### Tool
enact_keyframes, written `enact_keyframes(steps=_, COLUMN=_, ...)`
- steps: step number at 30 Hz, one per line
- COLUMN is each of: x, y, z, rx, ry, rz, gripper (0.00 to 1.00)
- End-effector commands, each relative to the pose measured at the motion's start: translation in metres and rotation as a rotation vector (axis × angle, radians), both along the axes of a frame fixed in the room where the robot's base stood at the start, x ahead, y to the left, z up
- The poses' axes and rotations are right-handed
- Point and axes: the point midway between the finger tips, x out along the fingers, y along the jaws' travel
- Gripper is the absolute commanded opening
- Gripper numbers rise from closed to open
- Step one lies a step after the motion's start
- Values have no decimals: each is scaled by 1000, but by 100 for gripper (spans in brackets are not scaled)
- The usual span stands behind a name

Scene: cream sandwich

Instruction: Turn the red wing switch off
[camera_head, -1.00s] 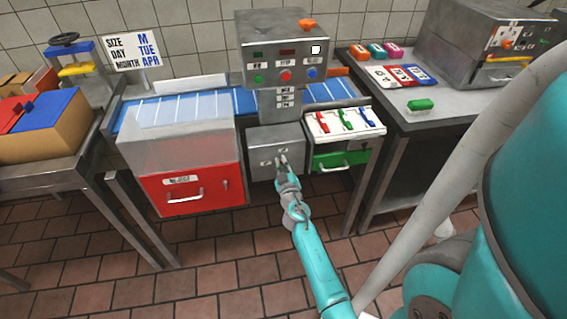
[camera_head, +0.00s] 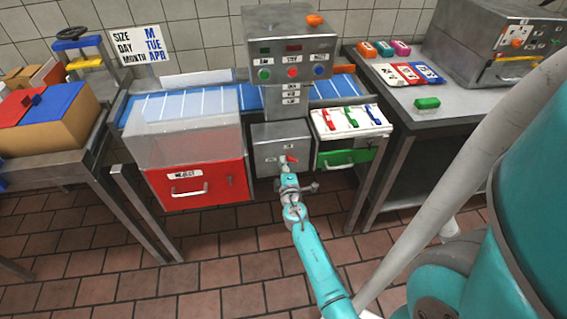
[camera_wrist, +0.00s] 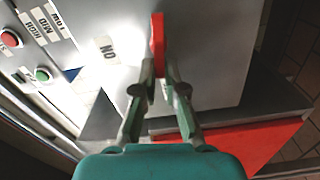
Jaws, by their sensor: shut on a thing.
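The red wing switch (camera_head: 292,159) is on the front of a grey box below the control column. In the wrist view, the red wing switch (camera_wrist: 157,32) stands between my fingertips, with a label reading "ON" beside it. My gripper (camera_wrist: 158,68) is shut on the switch's near part. In the head view my gripper (camera_head: 286,167) is at the box front, just below the visible red. The arm and gripper hide part of the box face, and the switch's base is hard to make out.
A red reject bin (camera_head: 212,183) stands left of the box, and a green drawer (camera_head: 345,157) under a tray of coloured levers stands right. The control panel (camera_head: 290,45) with buttons is above. The tiled floor (camera_head: 225,275) in front is open.

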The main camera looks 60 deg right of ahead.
Motion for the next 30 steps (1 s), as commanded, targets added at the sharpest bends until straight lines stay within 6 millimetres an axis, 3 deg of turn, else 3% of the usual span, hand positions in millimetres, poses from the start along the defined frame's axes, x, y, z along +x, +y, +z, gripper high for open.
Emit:
enact_keyframes(steps=12, x=0, y=1, z=-5, rx=-108, ry=128, rz=1, gripper=0)
enact_keyframes(steps=27, x=0, y=1, z=-6, rx=-119, ry=142, rz=2, gripper=0)
enact_keyframes(steps=30, x=0, y=1, z=-6, rx=-119, ry=142, rz=1, gripper=30)
